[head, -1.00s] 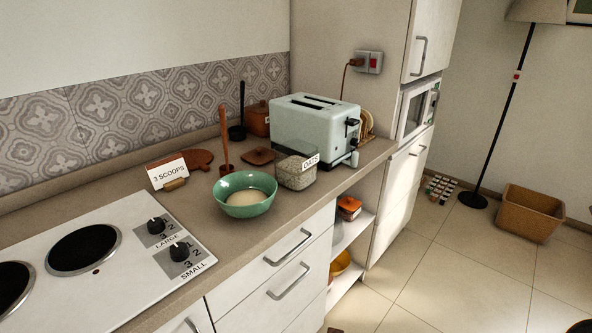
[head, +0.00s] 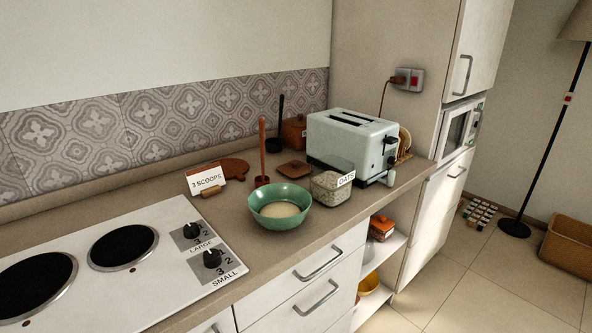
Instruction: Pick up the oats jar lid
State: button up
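The oats jar (head: 331,190) is a clear squarish jar with an "OATS" label, standing on the counter between the green bowl and the toaster. It looks open on top and holds pale oats. A flat brown square lid with a small knob (head: 294,169) lies on the counter just behind and left of the jar, apart from it. My gripper does not show in the head view.
A green bowl (head: 279,207) with pale contents stands in front of the lid. A wooden scoop (head: 262,158) stands upright left of it. The toaster (head: 351,139) is close on the right. A "3 SCOOPS" card (head: 206,180) and the cooktop (head: 120,262) are to the left.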

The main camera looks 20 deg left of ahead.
aim_at(295, 169)
jog(key=u, duration=0.7)
jog(key=i+l+u, duration=0.2)
jog(key=u, duration=0.15)
jog(key=i+l+u, duration=0.2)
jog(key=u, duration=0.2)
jog(key=i+l+u, duration=0.1)
jog(key=l+u, duration=0.25)
jog(key=i+l, duration=0.15)
jog(key=l, duration=0.2)
jog(key=i+l+u, duration=0.15)
jog(key=l, duration=0.25)
jog(key=i+l, duration=0.1)
jog(key=l, duration=0.25)
jog(key=i+l+u, duration=0.15)
jog(key=l, duration=0.25)
jog(key=k, duration=0.05)
